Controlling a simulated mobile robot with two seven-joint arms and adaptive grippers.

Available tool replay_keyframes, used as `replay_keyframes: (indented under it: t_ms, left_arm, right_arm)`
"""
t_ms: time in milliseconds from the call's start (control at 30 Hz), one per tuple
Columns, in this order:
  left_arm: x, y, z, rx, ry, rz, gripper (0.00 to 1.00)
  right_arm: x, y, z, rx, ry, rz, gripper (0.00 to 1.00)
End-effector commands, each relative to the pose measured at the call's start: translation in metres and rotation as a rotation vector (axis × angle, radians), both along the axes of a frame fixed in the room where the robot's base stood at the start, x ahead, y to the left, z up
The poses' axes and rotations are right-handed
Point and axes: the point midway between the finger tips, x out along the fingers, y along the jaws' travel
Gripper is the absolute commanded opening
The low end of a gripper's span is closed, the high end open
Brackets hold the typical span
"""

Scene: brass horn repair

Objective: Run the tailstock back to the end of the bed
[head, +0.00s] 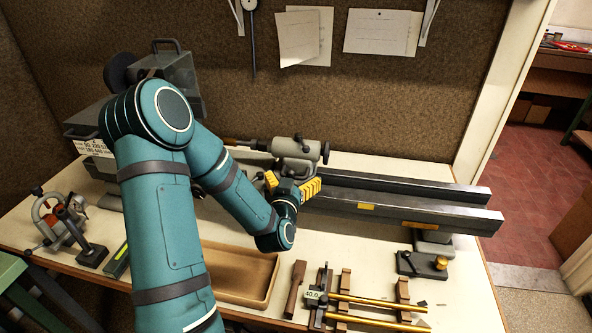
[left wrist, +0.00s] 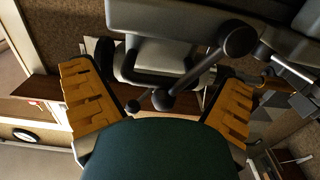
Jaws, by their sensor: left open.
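The grey tailstock (head: 297,148) sits on the dark steel bed (head: 400,202), left of the bed's middle, with a black handwheel on its right side. The bed runs on to the right from it and ends at its right end (head: 490,218). My left gripper (head: 291,185), with yellow finger pads, is at the front lower side of the tailstock. In the left wrist view my left gripper (left wrist: 160,97) is spread wide. Dark ball-ended levers (left wrist: 185,72) and the grey tailstock body lie between and beyond its pads; neither pad clearly touches them. My right gripper is not in view.
The bed right of the tailstock looks clear. In front stand a brown tray (head: 232,299), brass rods on wooden supports (head: 375,303) and a black block with a brass knob (head: 422,264). My arm partly hides the headstock end.

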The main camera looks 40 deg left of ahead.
Motion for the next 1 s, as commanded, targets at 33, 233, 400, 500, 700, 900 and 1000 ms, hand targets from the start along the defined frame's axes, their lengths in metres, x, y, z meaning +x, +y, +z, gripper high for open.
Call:
replay_keyframes:
  t_ms: [33,233,400,500,700,900,1000]
  left_arm:
    - [-0.0008,-0.0006,0.0000,0.000,0.001,0.000,0.98]
    - [-0.0018,-0.0013,-0.0002,0.000,0.001,0.000,0.98]
    - [-0.0017,-0.0013,-0.0002,0.000,0.001,0.000,0.98]
    - [-0.0017,-0.0012,-0.0002,0.000,0.000,0.001,0.74]
    - [-0.0015,-0.0014,-0.0002,-0.001,0.000,0.000,0.25]
    - [0.0006,-0.0025,-0.0005,-0.001,0.000,-0.001,0.25]
    - [0.0064,-0.0055,-0.0007,-0.001,-0.003,-0.003,0.25]
  right_arm:
    - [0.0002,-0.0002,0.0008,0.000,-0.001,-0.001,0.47]
    - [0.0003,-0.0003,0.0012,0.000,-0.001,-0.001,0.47]
    - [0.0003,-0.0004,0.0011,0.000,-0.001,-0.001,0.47]
    - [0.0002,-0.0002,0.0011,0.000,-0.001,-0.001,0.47]
    - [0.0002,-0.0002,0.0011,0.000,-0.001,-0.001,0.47]
    - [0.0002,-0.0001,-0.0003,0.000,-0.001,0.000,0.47]
    - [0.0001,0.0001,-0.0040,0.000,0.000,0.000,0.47]
